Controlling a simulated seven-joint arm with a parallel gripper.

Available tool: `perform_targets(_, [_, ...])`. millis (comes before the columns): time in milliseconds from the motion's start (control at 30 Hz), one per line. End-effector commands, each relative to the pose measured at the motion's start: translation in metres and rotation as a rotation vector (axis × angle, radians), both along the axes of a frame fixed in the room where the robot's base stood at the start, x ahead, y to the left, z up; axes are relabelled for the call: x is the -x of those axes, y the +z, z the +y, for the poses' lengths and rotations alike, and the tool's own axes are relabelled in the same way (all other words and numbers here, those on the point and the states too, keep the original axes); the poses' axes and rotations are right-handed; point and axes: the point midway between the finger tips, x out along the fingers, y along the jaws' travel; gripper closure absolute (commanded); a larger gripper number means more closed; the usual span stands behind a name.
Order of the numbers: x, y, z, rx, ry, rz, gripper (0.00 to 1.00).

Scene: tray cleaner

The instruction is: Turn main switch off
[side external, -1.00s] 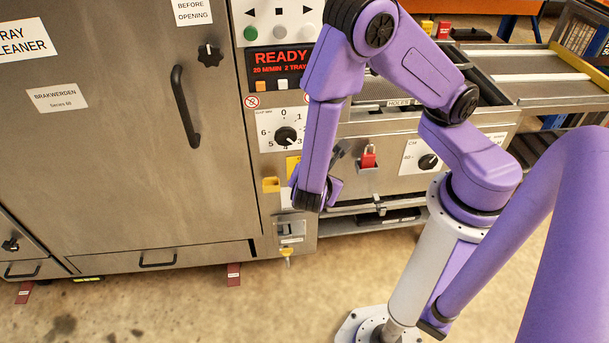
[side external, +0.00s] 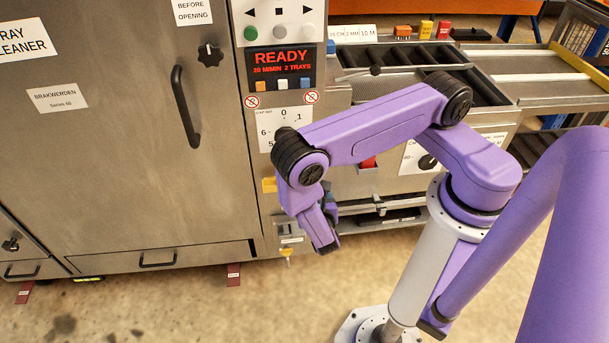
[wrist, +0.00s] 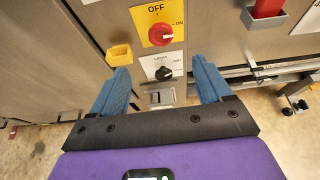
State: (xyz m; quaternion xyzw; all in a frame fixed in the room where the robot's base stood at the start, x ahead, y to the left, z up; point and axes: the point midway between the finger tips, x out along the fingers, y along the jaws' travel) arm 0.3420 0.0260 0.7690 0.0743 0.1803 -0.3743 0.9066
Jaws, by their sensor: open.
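The main switch is a red knob (wrist: 161,34) on a yellow plate (wrist: 147,14) marked OFF at the top and ON at the right. Its pale mark appears to point right, toward ON. My gripper (wrist: 161,73) is open, with its two blue fingers apart and nothing between them. In the wrist view the knob lies beyond and above the fingertips, roughly centred between them, with no contact seen. In the side view my gripper (side external: 328,222) hangs low in front of the machine's panel, and my arm hides the main switch.
A black knob (wrist: 164,74) on a white plate sits below the switch, above a small metal latch (wrist: 160,98). A yellow holder (wrist: 119,55) juts out at the left, a red item in a grey holder (wrist: 267,10) at the upper right. Open floor lies in front.

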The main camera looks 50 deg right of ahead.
Motion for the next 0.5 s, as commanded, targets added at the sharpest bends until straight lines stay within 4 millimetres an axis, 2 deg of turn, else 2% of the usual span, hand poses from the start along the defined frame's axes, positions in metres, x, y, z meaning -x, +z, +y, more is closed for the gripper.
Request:
perform_targets(33, [-0.005, -0.004, -0.009, 0.001, -0.008, 0.001, 0.22])
perform_targets(500, [-0.062, -0.037, -0.067, -0.001, -0.010, -0.001, 0.22])
